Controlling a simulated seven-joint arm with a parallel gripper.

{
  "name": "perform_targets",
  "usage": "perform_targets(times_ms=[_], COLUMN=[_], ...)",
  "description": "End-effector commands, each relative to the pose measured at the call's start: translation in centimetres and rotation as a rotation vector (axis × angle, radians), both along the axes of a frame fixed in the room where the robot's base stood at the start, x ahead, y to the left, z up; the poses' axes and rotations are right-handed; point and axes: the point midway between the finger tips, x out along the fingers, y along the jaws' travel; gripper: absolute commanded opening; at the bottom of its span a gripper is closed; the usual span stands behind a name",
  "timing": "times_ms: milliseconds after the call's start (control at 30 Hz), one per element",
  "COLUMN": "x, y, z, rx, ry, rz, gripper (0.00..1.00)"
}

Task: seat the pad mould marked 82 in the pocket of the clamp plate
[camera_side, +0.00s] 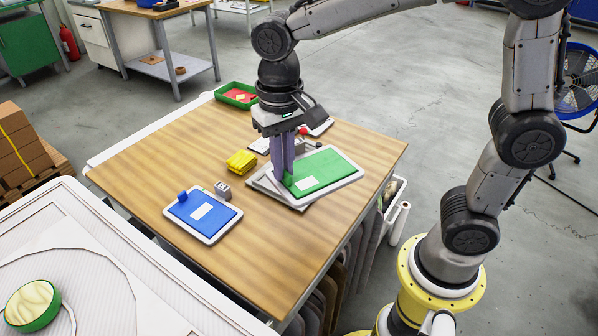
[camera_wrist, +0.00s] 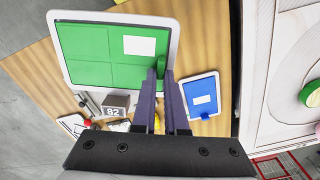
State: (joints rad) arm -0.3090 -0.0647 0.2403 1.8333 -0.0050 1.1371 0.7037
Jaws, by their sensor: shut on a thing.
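A green pad mould (camera_side: 325,171) in a pale tray, with a blank-looking white label, is at the middle right of the table; it fills the upper left of the wrist view (camera_wrist: 85,65). My gripper (camera_side: 284,178) is shut on its green knob (camera_wrist: 162,70) near one edge. A grey clamp plate (camera_side: 293,204) shows under the mould, which is turned relative to it; its pocket is hidden, and I cannot tell whether they touch. A grey block marked 82 (camera_wrist: 115,107) is beside the mould. No number is readable on the green mould.
A blue mould (camera_side: 203,213) with its own knob lies at the front left. A small grey block (camera_side: 222,190) and yellow blocks (camera_side: 241,162) stand nearby. A red-knobbed clamp (camera_side: 303,131) is behind the green mould. A green bin (camera_side: 236,95) sits at the far edge. The left tabletop is clear.

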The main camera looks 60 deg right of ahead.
Motion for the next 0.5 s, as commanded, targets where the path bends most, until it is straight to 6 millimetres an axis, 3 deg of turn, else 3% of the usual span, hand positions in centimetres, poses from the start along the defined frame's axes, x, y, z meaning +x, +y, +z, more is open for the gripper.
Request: perform_targets(times_ms=[300, 500], x=[5.9, 9.1], y=[-3.5, -7.5], z=[-1.8, -4.4], rx=[-0.003, -0.005], ry=[0.001, 0.001], rz=[0.413, 0.448], gripper=[0.00, 0.00])
